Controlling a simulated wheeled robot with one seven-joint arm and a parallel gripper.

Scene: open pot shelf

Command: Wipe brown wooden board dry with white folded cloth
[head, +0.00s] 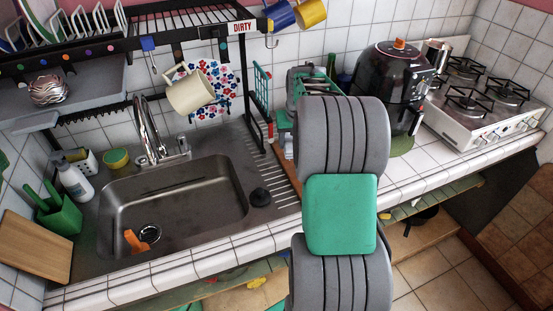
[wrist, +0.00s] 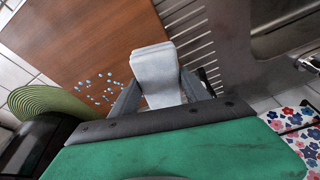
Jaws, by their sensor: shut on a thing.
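The brown wooden board (wrist: 85,35) fills the upper left of the wrist view. A patch of pale blue water drops (wrist: 100,88) lies on it, left of the cloth. The white folded cloth (wrist: 154,66) is gripped between the two grey fingers of my gripper (wrist: 158,92) and extends over the board. I cannot tell whether the cloth touches the board. In the head view my arm covers most of the board, and only a thin brown strip (head: 288,184) shows left of it. The cloth is hidden there.
The sink (head: 175,205) and its ribbed drainer lie left of my arm. A black air fryer (head: 390,85) on a green mat (wrist: 45,100) and a gas stove (head: 480,100) stand to the right. The dish rack (head: 190,30) and a hanging cream mug (head: 190,92) are above the sink.

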